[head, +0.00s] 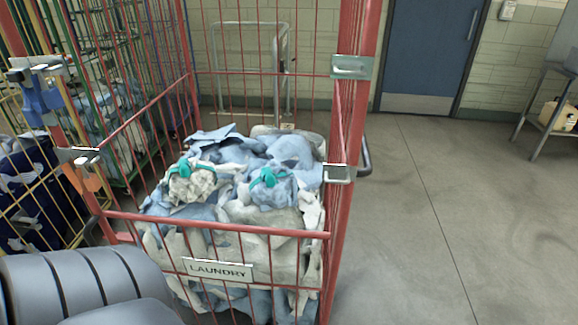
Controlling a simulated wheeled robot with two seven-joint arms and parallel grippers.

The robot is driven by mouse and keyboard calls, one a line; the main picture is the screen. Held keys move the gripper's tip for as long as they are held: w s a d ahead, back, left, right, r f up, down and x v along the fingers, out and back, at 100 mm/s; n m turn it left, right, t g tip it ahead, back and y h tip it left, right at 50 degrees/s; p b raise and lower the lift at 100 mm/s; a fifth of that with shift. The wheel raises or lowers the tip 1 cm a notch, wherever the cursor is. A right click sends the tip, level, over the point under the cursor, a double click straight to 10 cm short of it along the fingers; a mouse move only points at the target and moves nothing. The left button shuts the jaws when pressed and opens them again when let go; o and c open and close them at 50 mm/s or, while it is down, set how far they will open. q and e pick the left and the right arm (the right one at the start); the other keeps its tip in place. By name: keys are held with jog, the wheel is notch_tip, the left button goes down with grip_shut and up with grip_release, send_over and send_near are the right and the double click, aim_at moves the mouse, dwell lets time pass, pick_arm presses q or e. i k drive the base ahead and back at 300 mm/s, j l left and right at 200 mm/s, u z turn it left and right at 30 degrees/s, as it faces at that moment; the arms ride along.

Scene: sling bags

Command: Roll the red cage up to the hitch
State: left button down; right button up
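The red cage (222,228) stands upright close in front of me, with thin red wire bars and a low front rail. It is filled with blue and whitish laundry (270,190), including two bundles tied with teal bands. A plate reading "LAUNDRY" (217,270) hangs on its front. A dark handle (365,160) sticks out at its right side. The cage's wheels are hidden below the picture. I cannot make out a hitch. A grey ribbed link of my arm shows at the bottom left. Neither gripper is in view.
A green cage (115,100) and a yellow cage (45,205) with dark blue cloth stand on the left. A grey metal frame trolley (285,50) stands behind. A blue door (430,50) and a side table (543,105) are at the back right. The floor on the right is clear.

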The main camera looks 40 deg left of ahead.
aim_at(224, 261)
jog(key=i+l+u, duration=0.2)
jog(key=l+u, duration=0.2)
jog(key=i+l+u, duration=0.2)
jog(key=u, duration=0.25)
jog(key=l+u, duration=0.4)
jog(key=l, duration=0.15)
jog(key=i+l+u, duration=0.1)
jog(key=l+u, duration=0.3)
